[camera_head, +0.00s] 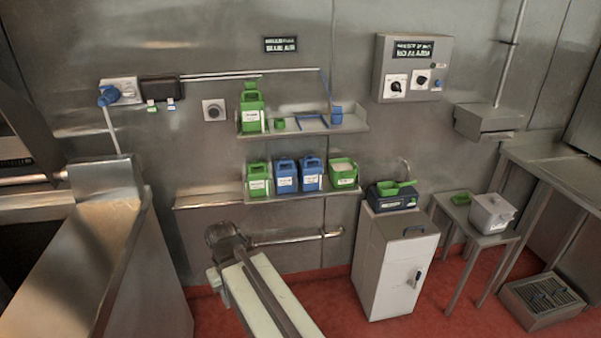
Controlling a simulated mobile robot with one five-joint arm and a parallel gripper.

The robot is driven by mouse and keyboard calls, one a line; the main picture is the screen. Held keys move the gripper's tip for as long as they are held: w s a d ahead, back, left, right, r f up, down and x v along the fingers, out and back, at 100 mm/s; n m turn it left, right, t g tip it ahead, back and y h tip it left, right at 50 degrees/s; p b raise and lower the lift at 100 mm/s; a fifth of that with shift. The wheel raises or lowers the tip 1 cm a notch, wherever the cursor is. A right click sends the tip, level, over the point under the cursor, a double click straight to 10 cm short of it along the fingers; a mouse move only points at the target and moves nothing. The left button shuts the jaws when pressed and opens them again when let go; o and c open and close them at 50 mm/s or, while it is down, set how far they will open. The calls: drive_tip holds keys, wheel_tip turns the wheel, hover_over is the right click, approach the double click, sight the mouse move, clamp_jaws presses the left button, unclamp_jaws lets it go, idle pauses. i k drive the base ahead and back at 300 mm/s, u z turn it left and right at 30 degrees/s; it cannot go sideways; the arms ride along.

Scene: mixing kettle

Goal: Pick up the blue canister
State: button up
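Two blue canisters stand upright side by side on the lower wall shelf (300,197): the left one (286,163) and the right one (312,163). Both have white labels on the front and a handle on top. I cannot tell which of the two the task means. My gripper cannot be made out in this view, and nothing is seen holding either canister.
Green canisters flank the blue ones, one on the left (258,170) and an open-topped one on the right (344,171). An upper shelf (345,126) hangs above. A white cabinet (385,270) stands below right. Red floor shows around it.

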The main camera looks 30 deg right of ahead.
sight(310, 168)
drive_tip(key=i, duration=0.9)
drive_tip(key=z, duration=0.05)
